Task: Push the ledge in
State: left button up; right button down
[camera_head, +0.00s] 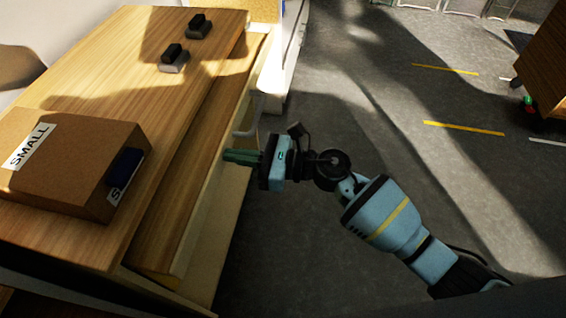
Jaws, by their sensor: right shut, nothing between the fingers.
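The ledge (190,190) is a wooden board that sticks out from under the table top along its right side. A pale front panel with a light handle (248,118) is below its outer edge. My right gripper (228,157) is shut and empty, its dark green fingers pointing left at the ledge's outer edge. I cannot tell whether the fingertips touch it. My left gripper is not in view.
On the table top (100,70) stand a cardboard box (70,160) labelled SMALL and two small dark stamp-like objects, one nearer (173,58) and one farther (199,26). Grey floor (340,120) with yellow lines is open to the right. A wooden cabinet (548,70) stands at far right.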

jog(key=b+x, duration=0.2)
jog(key=x, duration=0.6)
jog(key=shift+w+a+f, duration=0.1)
jog(key=shift+a+f, duration=0.05)
jog(key=shift+a, duration=0.4)
pick_arm(q)
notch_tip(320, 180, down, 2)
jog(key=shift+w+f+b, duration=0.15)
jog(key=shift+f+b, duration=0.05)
jog(key=shift+b, duration=0.1)
pick_arm(e)
jog(key=shift+r, duration=0.2)
jog(key=shift+d+f, duration=0.1)
jog(key=shift+d, duration=0.3)
jog(key=v, duration=0.7)
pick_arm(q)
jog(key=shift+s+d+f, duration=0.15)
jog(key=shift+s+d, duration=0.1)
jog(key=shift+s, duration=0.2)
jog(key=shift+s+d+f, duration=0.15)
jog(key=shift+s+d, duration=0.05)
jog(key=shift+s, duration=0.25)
pick_arm(e)
send_near(201, 152)
jog(key=shift+r+v, duration=0.2)
jog(key=shift+v, duration=0.7)
jog(key=shift+r+v, duration=0.15)
jog(key=shift+v, duration=0.75)
